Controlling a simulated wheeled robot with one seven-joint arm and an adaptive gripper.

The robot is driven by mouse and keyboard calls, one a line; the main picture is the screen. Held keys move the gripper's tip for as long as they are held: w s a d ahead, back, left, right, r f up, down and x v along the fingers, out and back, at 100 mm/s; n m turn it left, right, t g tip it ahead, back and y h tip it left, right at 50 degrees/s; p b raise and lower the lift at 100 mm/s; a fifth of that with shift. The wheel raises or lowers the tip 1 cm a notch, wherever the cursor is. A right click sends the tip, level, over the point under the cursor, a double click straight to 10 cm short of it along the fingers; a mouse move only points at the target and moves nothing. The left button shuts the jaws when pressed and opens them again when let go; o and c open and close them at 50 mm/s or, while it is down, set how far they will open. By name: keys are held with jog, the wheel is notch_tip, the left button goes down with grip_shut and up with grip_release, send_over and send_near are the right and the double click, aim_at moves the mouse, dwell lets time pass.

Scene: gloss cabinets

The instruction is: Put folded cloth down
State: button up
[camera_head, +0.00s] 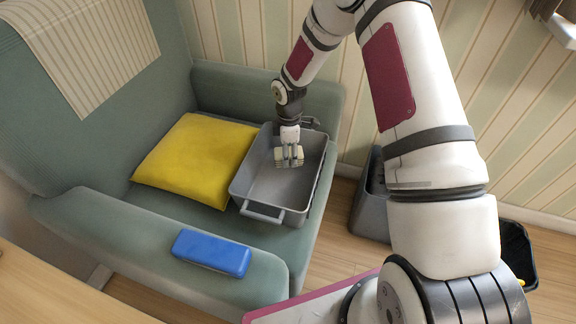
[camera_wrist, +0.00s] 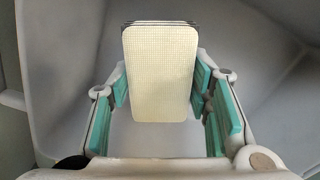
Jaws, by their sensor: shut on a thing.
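A folded cloth (camera_wrist: 160,75), cream-coloured with a fine grid texture and layered edges, is held between the teal pads of my gripper (camera_wrist: 163,98) in the wrist view. In the head view the folded cloth (camera_head: 289,157) shows as a small pale layered block at the end of my arm. My gripper (camera_head: 289,150) points down over a grey open bin (camera_head: 247,195) on the green chair seat. The cloth appears within the bin's outline; its height above the bin floor is hard to tell. The bin looks otherwise empty.
A yellow cushion (camera_head: 196,158) lies left of the bin on the green armchair (camera_head: 245,90). A blue case (camera_head: 211,253) rests on the near armrest. A striped cloth (camera_head: 86,45) hangs over the backrest. A grey container (camera_head: 372,205) and a black bin (camera_head: 517,250) stand on the floor at right.

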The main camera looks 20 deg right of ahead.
jog(key=shift+f+b, duration=0.5)
jog(key=shift+f, duration=1.6)
jog(key=shift+f, duration=0.2)
jog(key=o, duration=1)
jog(key=shift+o, duration=0.2)
jog(key=shift+r, duration=0.1)
